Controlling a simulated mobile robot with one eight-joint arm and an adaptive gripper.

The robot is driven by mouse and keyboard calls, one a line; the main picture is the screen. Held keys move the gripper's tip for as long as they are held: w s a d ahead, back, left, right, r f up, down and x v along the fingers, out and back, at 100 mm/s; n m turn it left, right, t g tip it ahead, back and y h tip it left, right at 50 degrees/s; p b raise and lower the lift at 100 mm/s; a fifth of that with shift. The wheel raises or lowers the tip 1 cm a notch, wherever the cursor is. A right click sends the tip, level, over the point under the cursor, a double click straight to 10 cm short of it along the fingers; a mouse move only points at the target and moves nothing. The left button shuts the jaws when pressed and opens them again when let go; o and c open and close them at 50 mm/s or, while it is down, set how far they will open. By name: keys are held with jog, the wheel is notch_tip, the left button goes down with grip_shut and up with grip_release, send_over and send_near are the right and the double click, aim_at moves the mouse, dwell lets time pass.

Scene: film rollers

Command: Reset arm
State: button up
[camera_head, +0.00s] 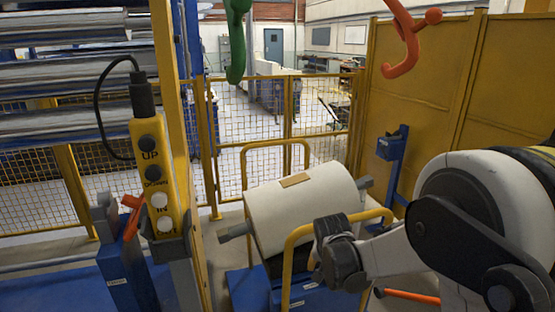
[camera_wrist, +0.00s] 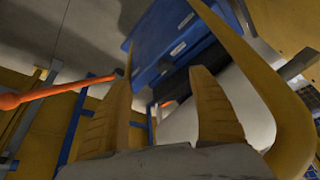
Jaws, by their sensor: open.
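My arm (camera_head: 440,225), white and dark grey, comes in from the right in the head view. Its dark end lies in front of the right side of a white roll, by a yellow cart handle. My gripper's fingers cannot be made out there. In the wrist view my gripper (camera_wrist: 160,76) shows two yellow ribbed fingers spread apart, with nothing between them. A blue cart part (camera_wrist: 172,45) lies beyond them, and a curved yellow handle (camera_wrist: 280,100) passes close on the right.
The white roll (camera_head: 285,218) with grey shaft ends rests on a blue cart (camera_head: 248,290) with yellow handles (camera_head: 277,143). A yellow button box (camera_head: 152,178) stands left. Green (camera_head: 236,45) and orange (camera_head: 405,40) hooks hang above. An orange rod (camera_wrist: 62,92) shows in the wrist view.

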jog(key=s+d+r+n+t, duration=0.1)
jog(key=s+d+r+n, duration=0.15)
jog(key=s+r, duration=1.15)
jog(key=s+d+r+n+t+y, duration=0.1)
jog(key=s, duration=1.2)
jog(key=shift+d+r, duration=0.15)
jog(key=shift+r, duration=0.15)
